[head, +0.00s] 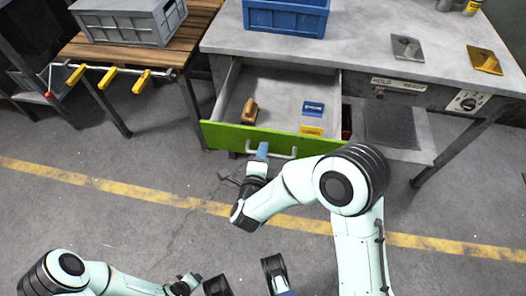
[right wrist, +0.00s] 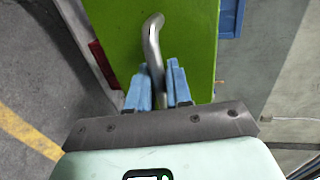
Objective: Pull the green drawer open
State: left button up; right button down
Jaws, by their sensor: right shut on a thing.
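The green drawer (head: 215,132) stands pulled out from under the grey workbench, its inside showing. Its bare metal handle (head: 285,155) is on the green front; in the right wrist view the handle (right wrist: 152,42) is a curved bar against the green panel (right wrist: 195,35). My right gripper (head: 262,152) is at the left part of the handle. In the right wrist view its blue fingers (right wrist: 158,88) are shut on the bar, one on each side. My left gripper (head: 188,284) is low at the left, far from the drawer, too small to read.
In the drawer lie a brown object (head: 250,111), a blue box (head: 313,108) and a yellow-orange box (head: 311,130). A blue crate (head: 286,17) sits on the workbench (head: 350,45). A side table with a grey crate (head: 130,24) stands left. Floor before the drawer is clear.

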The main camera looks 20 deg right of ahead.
jog(key=c, duration=1.2)
grip_release()
jog(key=shift+s+a, duration=0.1)
pick_arm(q)
jog(key=shift+s+d+r+p, duration=0.1)
jog(key=shift+d+r+p, duration=0.2)
jog(key=shift+r+p, duration=0.25)
jog(key=shift+s+d+r+p, duration=0.1)
jog(key=shift+d+r+p, duration=0.2)
jog(key=shift+r, duration=0.4)
pick_arm(e)
jog(key=v, duration=1.3)
jog(key=shift+s, duration=0.1)
